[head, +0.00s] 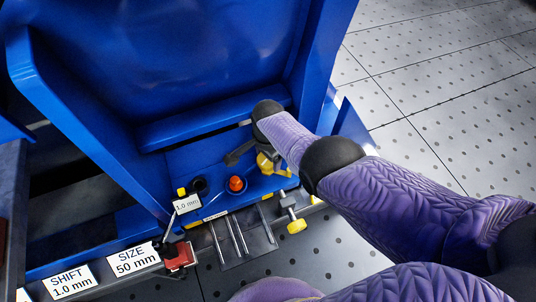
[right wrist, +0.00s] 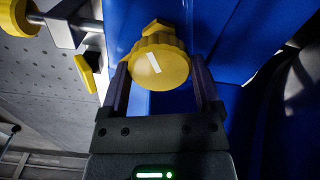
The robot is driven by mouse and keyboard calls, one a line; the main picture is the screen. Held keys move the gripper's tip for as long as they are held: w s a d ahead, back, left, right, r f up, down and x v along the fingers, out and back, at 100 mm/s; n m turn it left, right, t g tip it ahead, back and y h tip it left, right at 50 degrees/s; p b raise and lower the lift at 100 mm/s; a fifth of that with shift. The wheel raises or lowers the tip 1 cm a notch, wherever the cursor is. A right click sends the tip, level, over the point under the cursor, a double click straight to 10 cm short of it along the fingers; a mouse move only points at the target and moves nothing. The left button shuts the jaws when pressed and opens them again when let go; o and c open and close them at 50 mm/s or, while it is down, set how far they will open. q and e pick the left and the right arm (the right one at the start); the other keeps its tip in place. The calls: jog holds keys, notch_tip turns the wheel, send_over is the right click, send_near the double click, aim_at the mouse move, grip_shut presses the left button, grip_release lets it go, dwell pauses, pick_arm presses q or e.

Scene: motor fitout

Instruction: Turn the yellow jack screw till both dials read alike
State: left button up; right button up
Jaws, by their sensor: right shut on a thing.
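The yellow jack screw's ribbed round head (right wrist: 160,62) fills the space between my fingers in the right wrist view, with a white stripe on its face slanting down to the right. In the head view a yellow screw part (head: 266,163) shows beside my right gripper (head: 244,152), at the blue housing. My right gripper (right wrist: 160,82) is shut on the head, one finger on each side. My left gripper is not in view. I cannot make out a readable dial face in either view.
A second yellow-headed screw (head: 296,226) sits on the front rail. Blue panels (head: 210,60) rise behind; perforated floor (head: 440,90) lies right.

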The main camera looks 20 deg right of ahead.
jog(key=o, duration=1.1)
jog(key=shift+f, duration=0.1)
jog(key=shift+c, duration=0.2)
pick_arm(q)
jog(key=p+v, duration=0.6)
jog(key=p, duration=0.1)
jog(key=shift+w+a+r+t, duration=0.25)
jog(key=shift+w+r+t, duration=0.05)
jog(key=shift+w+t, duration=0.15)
pick_arm(e)
notch_tip(320, 180, up, 10)
